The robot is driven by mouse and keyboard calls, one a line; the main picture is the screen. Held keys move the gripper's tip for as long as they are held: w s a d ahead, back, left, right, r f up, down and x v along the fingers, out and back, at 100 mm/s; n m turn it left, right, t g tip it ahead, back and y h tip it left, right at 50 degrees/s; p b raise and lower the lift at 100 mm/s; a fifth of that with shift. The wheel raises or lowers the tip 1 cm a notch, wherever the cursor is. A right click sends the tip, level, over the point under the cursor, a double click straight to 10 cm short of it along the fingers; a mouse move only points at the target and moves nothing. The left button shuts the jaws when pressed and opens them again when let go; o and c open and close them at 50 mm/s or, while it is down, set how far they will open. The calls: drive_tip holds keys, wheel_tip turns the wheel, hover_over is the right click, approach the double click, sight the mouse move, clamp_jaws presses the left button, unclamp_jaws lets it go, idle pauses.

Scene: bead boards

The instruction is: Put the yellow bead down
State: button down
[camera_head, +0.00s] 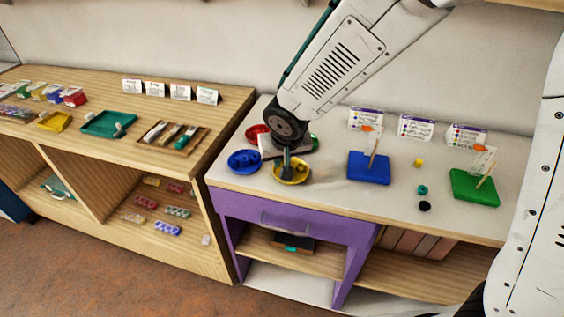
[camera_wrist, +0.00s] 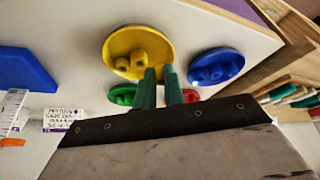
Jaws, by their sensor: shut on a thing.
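The yellow dish (camera_head: 299,181) stands on the white tabletop under my gripper (camera_head: 289,168). In the wrist view the yellow dish (camera_wrist: 123,40) holds yellow beads (camera_wrist: 123,63), near the fingertips. My gripper (camera_wrist: 160,72) points down over the edge of this dish, its two green fingers close together. It is shut on a yellow bead, which the fingers mostly hide. I cannot tell whether the held bead touches the dish. Another yellow bead (camera_head: 418,162) lies loose on the table, right of the blue board.
Blue (camera_head: 244,161), red (camera_head: 256,132) and green (camera_head: 314,143) dishes stand close around the yellow one. A blue board (camera_head: 369,170) and a green board (camera_head: 474,189), each with a peg, stand to the right. Teal (camera_head: 422,189) and black (camera_head: 425,206) beads lie between them.

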drive_tip(key=shift+s+f, duration=0.3)
drive_tip(key=shift+f, duration=0.5)
drive_tip(key=shift+w+f, duration=0.1)
drive_tip(key=shift+f, duration=0.3)
drive_tip(key=shift+f, duration=0.3)
drive_tip(key=c, duration=1.8)
unclamp_jaws()
drive_tip(key=shift+r, duration=0.15)
